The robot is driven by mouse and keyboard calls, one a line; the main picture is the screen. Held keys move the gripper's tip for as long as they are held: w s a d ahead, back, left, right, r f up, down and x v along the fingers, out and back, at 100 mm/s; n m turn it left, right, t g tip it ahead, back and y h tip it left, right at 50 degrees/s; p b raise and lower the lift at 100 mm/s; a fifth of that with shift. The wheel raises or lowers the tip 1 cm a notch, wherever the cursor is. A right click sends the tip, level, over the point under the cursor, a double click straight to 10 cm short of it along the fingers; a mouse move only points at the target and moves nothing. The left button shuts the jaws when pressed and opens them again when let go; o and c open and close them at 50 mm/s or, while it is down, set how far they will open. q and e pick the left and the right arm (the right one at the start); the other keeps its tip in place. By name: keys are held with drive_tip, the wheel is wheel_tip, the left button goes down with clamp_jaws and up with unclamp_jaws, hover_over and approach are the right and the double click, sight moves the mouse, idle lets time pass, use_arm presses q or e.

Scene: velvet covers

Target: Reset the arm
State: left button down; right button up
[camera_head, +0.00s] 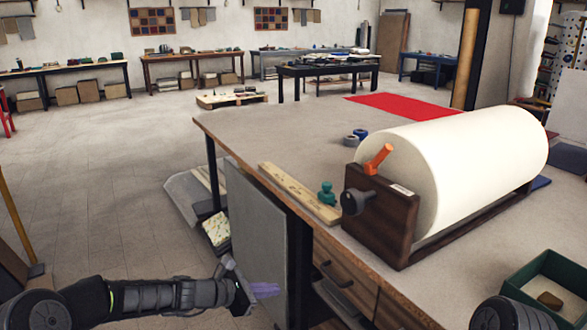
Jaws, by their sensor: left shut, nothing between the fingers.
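My left arm (150,296) reaches in from the lower left, low and roughly level. My left gripper (266,290), with purple fingers, is at its end in front of the workbench's left side, below the tabletop. It is shut and holds nothing. Part of my right arm (515,314) shows at the bottom right edge; its gripper is out of view.
The wooden workbench (275,135) fills the right side, close to my left gripper. Open floor (100,190) lies left.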

use_arm(q)
drive_tip(key=s+a+f+m+g+y+p, duration=0.3)
drive_tip(key=s+f+m+y, duration=0.2)
drive_tip(key=s+f+m, duration=0.8)
drive_tip(key=s+d+f+m+g+p, duration=0.1)
drive_tip(key=s+m+p, duration=0.1)
drive_tip(key=s, duration=0.7)
drive_tip(key=s+f+m+g+p, duration=0.1)
drive_tip(key=s+f+m+p, duration=0.1)
drive_tip(key=s, duration=0.7)
drive_tip(key=s+d+f+m+g+y+p, duration=0.1)
drive_tip(key=s+m, duration=0.3)
drive_tip(key=s, duration=0.5)
drive_tip(key=shift+d+f+g+p, duration=0.35)
drive_tip(key=shift+f+p, duration=0.2)
drive_tip(key=shift+f, duration=0.15)
drive_tip(key=shift+w, duration=0.1)
